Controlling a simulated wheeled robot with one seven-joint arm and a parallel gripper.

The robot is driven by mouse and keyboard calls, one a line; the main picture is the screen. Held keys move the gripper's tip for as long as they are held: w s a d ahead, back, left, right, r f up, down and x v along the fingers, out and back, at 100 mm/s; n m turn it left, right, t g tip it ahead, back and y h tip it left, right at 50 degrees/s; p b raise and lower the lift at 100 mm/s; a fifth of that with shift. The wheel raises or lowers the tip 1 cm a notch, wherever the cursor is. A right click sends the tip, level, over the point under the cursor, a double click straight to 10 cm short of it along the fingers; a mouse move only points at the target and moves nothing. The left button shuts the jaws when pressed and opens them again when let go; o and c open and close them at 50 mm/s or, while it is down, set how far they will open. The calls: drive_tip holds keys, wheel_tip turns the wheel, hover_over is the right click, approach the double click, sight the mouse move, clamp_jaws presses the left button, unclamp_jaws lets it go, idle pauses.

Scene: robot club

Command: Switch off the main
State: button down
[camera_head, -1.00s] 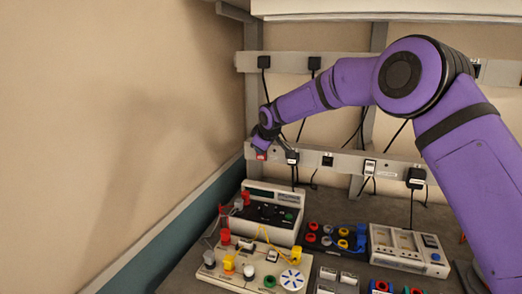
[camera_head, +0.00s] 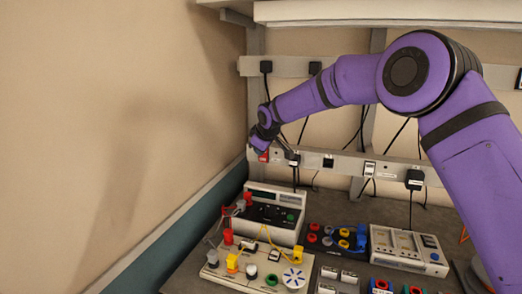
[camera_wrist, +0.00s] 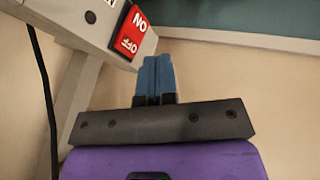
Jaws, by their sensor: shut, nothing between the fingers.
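The main switch is a red rocker marked ON and OFF (camera_wrist: 132,33), set at the left end of the lower grey power rail. It shows upside down in the wrist view, and a small red part of it (camera_head: 263,157) shows in the head view below my wrist. My gripper (camera_wrist: 156,62) is shut and empty, its blue fingers pressed together. The fingertips are close beside the OFF end of the rocker in the wrist view; I cannot tell whether they touch it. In the head view my wrist hides most of the switch and the fingers.
The lower rail (camera_head: 343,162) carries sockets and plugs with hanging cables. Below it are a bench meter (camera_head: 272,213), a white board with colored parts (camera_head: 222,271) and a white control box (camera_head: 409,247). The wall (camera_head: 130,120) is close on the left.

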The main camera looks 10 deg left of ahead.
drive_tip(key=w+v, duration=0.1)
drive_tip(key=v, duration=0.9)
drive_tip(key=shift+r, duration=0.35)
drive_tip(key=shift+d, duration=0.2)
drive_tip(key=s+d+r+m+h, duration=0.2)
drive_tip(key=s+d+r+m, duration=0.3)
drive_tip(key=s+d, duration=0.7)
drive_tip(key=s+d+r+m+h, duration=0.15)
drive_tip(key=s+d+r, duration=0.45)
drive_tip(key=s+d, duration=0.6)
drive_tip(key=s+d+f+m, duration=0.4)
drive_tip(key=s+d, duration=0.3)
drive_tip(key=s, duration=0.5)
drive_tip(key=s+d+f+m+g, duration=0.1)
drive_tip(key=s+d+f+m, duration=0.2)
drive_tip(key=s+d, duration=0.5)
drive_tip(key=s+f, duration=0.1)
drive_tip(key=s, duration=0.3)
drive_tip(key=shift+d+m, duration=0.3)
drive_tip(key=shift+m, duration=0.05)
